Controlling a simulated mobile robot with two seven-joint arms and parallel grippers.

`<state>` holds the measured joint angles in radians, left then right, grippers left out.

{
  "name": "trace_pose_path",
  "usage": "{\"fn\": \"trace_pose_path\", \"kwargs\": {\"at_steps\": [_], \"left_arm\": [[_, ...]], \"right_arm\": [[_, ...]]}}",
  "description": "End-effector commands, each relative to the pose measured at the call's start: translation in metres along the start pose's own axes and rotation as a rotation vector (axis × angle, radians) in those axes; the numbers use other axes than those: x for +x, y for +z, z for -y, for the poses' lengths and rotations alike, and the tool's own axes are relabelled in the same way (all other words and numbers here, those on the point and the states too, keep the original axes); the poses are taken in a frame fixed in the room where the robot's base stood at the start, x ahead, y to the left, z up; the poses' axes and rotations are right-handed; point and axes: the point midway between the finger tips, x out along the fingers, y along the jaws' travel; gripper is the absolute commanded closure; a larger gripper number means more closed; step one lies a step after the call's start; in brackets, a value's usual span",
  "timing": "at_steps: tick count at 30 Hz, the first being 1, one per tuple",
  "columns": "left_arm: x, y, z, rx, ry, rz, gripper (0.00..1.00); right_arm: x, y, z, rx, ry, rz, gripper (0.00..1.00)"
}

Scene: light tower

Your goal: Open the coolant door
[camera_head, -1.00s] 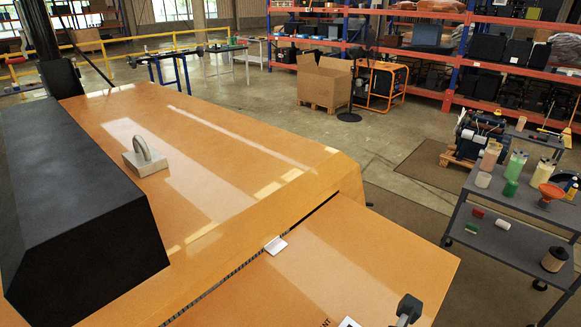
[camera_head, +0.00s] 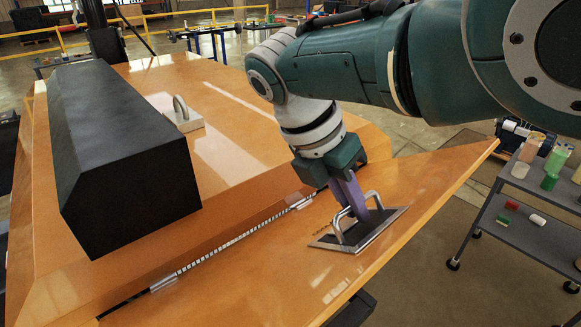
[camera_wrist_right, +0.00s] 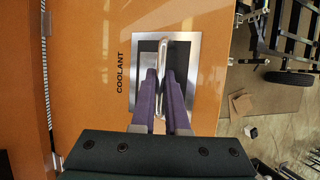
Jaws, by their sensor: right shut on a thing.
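The coolant door is an orange panel (camera_head: 255,275) with a hinge strip (camera_head: 235,242) along its edge beside the orange housing. It extends outward from the housing. A silver bar handle (camera_head: 341,234) stands on its metal plate (camera_head: 392,224). My right gripper (camera_head: 354,205) is shut on the handle, its purple fingers around the bar. The right wrist view shows the fingers (camera_wrist_right: 162,80) on both sides of the handle (camera_wrist_right: 163,50), beside the black word COOLANT (camera_wrist_right: 121,74). My left gripper is not in view.
A black box-shaped block (camera_head: 130,160) and a grey lifting eye (camera_head: 183,117) are on the orange housing (camera_head: 235,150). A grey cart (camera_head: 535,212) with bottles stands at the right. Open floor lies between the door and cart.

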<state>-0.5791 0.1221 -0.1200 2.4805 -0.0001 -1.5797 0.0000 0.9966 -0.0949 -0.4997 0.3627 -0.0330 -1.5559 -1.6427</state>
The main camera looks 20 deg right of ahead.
Motion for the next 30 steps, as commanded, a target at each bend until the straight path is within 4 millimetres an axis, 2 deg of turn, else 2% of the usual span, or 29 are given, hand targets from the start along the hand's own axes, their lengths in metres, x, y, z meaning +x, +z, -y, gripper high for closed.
{"fn": "trace_pose_path", "kwargs": {"at_steps": [1,6,20,21,24,30], "left_arm": [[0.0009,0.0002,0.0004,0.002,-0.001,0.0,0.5],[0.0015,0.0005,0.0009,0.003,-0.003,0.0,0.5],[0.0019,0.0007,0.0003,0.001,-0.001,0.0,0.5],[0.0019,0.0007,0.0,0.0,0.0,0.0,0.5],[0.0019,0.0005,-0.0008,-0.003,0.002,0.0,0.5],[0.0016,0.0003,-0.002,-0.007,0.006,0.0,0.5]], "right_arm": [[-0.0055,0.0028,-0.0059,0.002,0.022,0.004,1.0],[-0.0128,0.0059,-0.0075,0.002,0.023,0.005,1.0],[-0.0149,0.0071,-0.0077,0.003,0.022,0.006,1.0],[-0.0148,0.0072,-0.0076,0.003,0.021,0.006,0.86],[-0.0146,0.0071,-0.0073,0.003,0.02,0.006,0.75],[-0.0143,0.0067,-0.0061,0.002,0.015,0.004,0.75]]}}
